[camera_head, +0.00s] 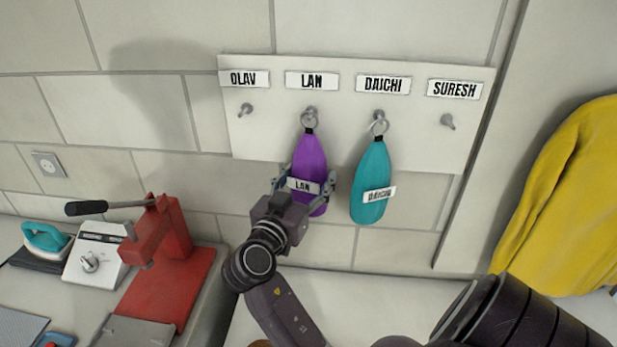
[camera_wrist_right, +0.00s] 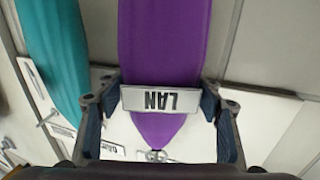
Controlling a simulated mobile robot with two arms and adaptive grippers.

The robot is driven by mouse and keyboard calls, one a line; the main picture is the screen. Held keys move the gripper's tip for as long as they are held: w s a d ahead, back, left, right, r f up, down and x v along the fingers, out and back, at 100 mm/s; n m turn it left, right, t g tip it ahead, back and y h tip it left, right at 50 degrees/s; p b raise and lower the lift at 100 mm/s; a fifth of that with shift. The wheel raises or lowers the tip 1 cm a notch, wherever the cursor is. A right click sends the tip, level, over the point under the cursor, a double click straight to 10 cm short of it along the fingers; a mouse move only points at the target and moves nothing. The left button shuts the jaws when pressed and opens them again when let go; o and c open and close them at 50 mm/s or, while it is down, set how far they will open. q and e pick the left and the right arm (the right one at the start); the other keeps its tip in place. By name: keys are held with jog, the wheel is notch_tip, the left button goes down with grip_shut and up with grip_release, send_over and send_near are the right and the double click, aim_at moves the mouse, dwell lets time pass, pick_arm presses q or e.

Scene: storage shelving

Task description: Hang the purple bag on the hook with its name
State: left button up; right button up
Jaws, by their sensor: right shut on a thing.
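The purple bag (camera_head: 311,155), tagged LAN, is upright in front of the white hook board (camera_head: 345,150). Its metal ring is at the LAN hook (camera_head: 310,110), under the LAN label (camera_head: 311,80); whether the ring is around the hook's peg is too small to tell. My right gripper (camera_head: 307,181) is shut on the purple bag at its name tag, with a finger on each side. In the wrist view the bag (camera_wrist_right: 163,40) appears upside down between the fingers (camera_wrist_right: 158,112). My left gripper is not in view.
A teal bag (camera_head: 370,165) tagged DAICHI hangs at the DAICHI hook (camera_head: 379,115), close to the right. The OLAV hook (camera_head: 245,109) and SURESH hook (camera_head: 447,121) are bare. A red press (camera_head: 160,250) stands lower left; a yellow garment (camera_head: 570,200) hangs far right.

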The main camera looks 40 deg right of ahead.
aim_at(308, 138)
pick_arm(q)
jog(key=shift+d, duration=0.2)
pick_arm(e)
jog(key=shift+d+r, duration=0.1)
jog(key=shift+r, duration=0.05)
jog(key=o, duration=1.7)
jog(key=shift+d, duration=0.15)
jog(key=shift+c, duration=0.2)
jog(key=shift+f, duration=0.25)
jog(key=shift+r, duration=0.25)
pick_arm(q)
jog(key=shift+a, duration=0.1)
pick_arm(e)
notch_tip(308, 138, up, 10)
jog(key=shift+f, duration=0.1)
